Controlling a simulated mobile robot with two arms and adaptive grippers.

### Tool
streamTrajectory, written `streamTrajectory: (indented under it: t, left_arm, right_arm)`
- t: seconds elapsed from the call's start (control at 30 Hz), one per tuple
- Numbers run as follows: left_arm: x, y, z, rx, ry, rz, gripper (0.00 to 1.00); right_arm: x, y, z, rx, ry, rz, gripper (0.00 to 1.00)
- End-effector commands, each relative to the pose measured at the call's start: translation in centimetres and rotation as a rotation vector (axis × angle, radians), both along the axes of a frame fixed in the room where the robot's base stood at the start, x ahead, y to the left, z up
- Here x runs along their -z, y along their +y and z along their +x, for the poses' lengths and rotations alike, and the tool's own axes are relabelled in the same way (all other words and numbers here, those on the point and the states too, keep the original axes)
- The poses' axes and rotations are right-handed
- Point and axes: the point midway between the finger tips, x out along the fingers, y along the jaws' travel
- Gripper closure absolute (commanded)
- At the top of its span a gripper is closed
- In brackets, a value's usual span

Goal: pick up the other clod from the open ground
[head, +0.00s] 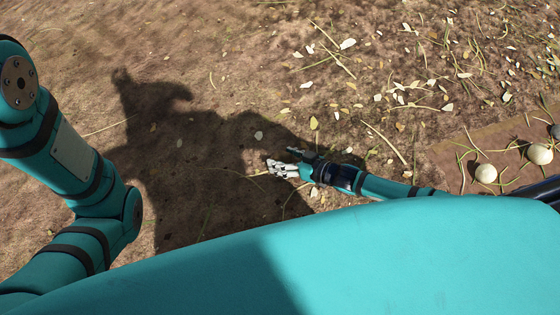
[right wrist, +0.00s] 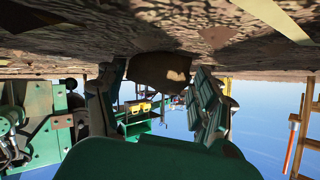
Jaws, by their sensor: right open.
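My right gripper (head: 276,167) is low over the bare ground in the head view, inside the shadow cast there. In the right wrist view, which is upside down, its two fingers (right wrist: 160,82) are apart. A brown clod (right wrist: 158,68) shows between and beyond the fingertips, against the ground. I cannot tell whether the fingers touch it. In the head view I cannot pick the clod out from the dark soil by the fingers. My left arm enters at the left, but its gripper is out of view.
Pale round onions (head: 486,173) lie on a brown flat surface (head: 450,153) at the right. Leaves and dry stalks litter the ground at upper right. Ground at upper left is mostly clear. Green machinery (right wrist: 35,125) stands beyond in the wrist view.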

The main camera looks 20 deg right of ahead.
Motion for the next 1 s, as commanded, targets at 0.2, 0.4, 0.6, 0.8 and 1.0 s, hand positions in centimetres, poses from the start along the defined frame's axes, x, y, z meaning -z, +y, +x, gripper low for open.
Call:
streamTrajectory:
  t: [0.2,0.4,0.6,0.8,1.0]
  left_arm:
    - [-0.1,0.0,0.0,0.0,0.0,0.0,0.65]
    - [-0.1,0.0,0.0,0.0,-0.001,0.001,0.65]
    - [-0.1,0.0,0.0,0.0,-0.001,0.001,0.65]
    - [-0.2,0.0,0.0,0.0,-0.001,0.001,0.65]
    - [-1.4,0.0,0.0,0.0,0.0,0.001,0.65]
  right_arm:
    - [-0.1,0.0,0.0,0.0,0.0,0.0,0.41]
    - [-0.1,0.0,-0.1,0.0,0.001,0.001,0.67]
    - [-0.2,0.0,0.0,0.0,-0.002,0.002,0.83]
    - [-0.3,0.0,0.0,0.0,-0.001,0.002,0.83]
    - [-1.3,0.0,-0.1,0.002,-0.001,0.003,0.83]
